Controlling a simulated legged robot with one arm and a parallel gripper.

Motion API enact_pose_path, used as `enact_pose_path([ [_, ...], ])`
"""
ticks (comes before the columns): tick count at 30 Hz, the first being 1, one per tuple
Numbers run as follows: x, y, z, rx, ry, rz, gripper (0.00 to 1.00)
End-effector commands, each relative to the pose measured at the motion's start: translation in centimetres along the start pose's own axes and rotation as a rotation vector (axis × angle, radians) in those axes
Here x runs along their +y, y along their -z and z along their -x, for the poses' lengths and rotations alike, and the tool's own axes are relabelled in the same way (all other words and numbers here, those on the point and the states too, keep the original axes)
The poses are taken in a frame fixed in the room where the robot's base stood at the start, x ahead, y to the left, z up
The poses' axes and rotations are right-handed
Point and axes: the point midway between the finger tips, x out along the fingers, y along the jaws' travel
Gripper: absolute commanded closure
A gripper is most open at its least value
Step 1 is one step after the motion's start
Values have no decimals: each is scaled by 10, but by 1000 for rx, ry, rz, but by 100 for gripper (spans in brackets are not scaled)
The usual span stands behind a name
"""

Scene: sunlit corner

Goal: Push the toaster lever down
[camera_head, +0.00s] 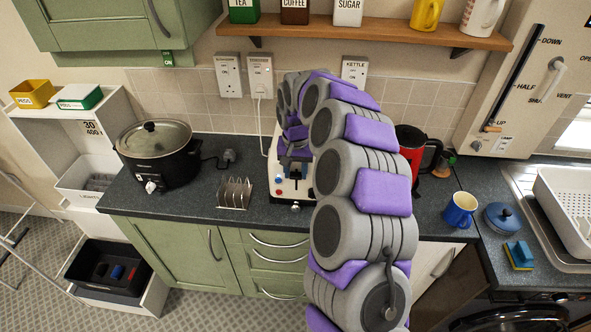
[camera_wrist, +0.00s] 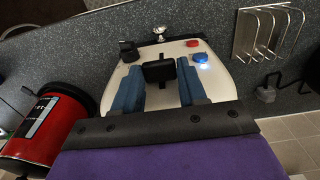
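The cream toaster (camera_head: 291,190) stands on the dark worktop, partly hidden by my arm. In the wrist view its cream face (camera_wrist: 175,50) carries a red button (camera_wrist: 192,43), a lit blue button (camera_wrist: 200,58) and a small black knob (camera_wrist: 127,50). A black block (camera_wrist: 159,71), which looks like the lever, shows between the fingers of my gripper (camera_wrist: 159,76). My gripper is open, one blue finger on each side of the block. I cannot tell whether the fingers touch it. In the head view my gripper (camera_head: 296,160) is at the toaster, largely hidden.
A toast rack (camera_head: 235,193) and a black slow cooker (camera_head: 158,155) stand left of the toaster. A red kettle (camera_head: 408,150) is close on the right, partly behind my arm; a blue mug (camera_head: 459,210) is farther right. A shelf (camera_head: 385,33) hangs above.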

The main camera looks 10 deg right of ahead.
Motion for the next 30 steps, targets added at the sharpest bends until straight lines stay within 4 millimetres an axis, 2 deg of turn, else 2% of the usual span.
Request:
enact_pose_path([
  [2,0,0,0,0,1,0,68],
  [12,-1,0,0,0,1,0,100],
  [21,-1,0,-3,0,1,1,100],
  [30,0,1,-35,-1,0,-1,100],
])
